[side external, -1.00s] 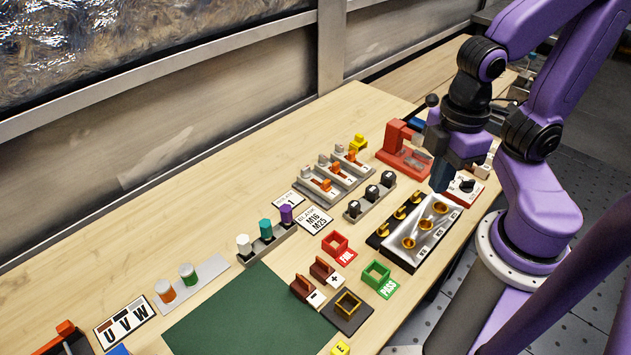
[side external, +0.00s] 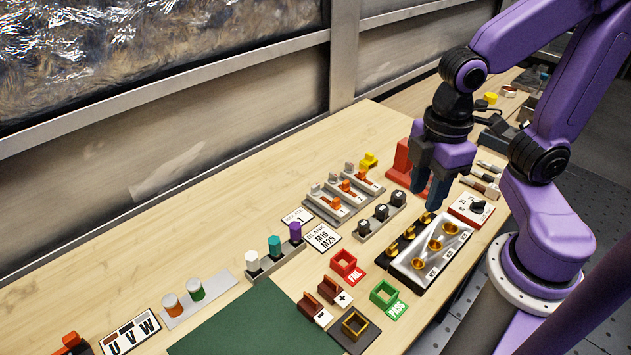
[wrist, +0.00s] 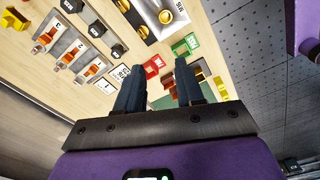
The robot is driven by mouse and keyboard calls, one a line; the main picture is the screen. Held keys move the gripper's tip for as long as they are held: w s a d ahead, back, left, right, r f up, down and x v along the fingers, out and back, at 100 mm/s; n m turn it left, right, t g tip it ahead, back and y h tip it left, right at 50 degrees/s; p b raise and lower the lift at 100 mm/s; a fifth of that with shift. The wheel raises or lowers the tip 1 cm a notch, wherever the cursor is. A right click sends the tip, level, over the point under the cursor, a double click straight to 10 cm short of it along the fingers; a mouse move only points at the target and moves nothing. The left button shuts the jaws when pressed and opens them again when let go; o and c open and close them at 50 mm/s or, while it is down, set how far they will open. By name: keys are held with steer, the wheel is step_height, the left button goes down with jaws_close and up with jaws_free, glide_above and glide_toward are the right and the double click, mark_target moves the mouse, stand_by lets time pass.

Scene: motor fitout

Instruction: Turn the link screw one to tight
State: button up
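My gripper (side external: 429,200) hangs with its dark fingers pointing down, above the bench and near the far end of the brass-screw block. In the wrist view the two fingers of my gripper (wrist: 158,70) stand apart with nothing between them. The silver plate (side external: 458,240) bears a row of round brass screws, the middle one (side external: 434,244) among them, with small letter labels. A black strip beside it carries brass pieces (side external: 409,233). A brass screw (wrist: 166,17) also shows at the wrist view's top. I cannot tell which is link screw one. No screw is touched.
Grey bars with orange handles (side external: 347,186) and a rack of black knobs (side external: 381,212) stand left of the block. A red FAIL tray (side external: 344,262) and a green PASS tray (side external: 384,293) lie nearer. A dial box (side external: 472,209) and a red fixture (side external: 400,165) are close to my gripper.

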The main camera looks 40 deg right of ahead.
steer(key=w+a+r+n, duration=0.1)
steer(key=w+a+n, duration=0.15)
steer(key=w, duration=1.15)
steer(key=n, duration=0.2)
glide_toward(316, 185)
step_height(316, 185, down, 9)
steer(key=shift+w+a+r, duration=0.15)
steer(key=shift+r, duration=0.05)
jaws_close()
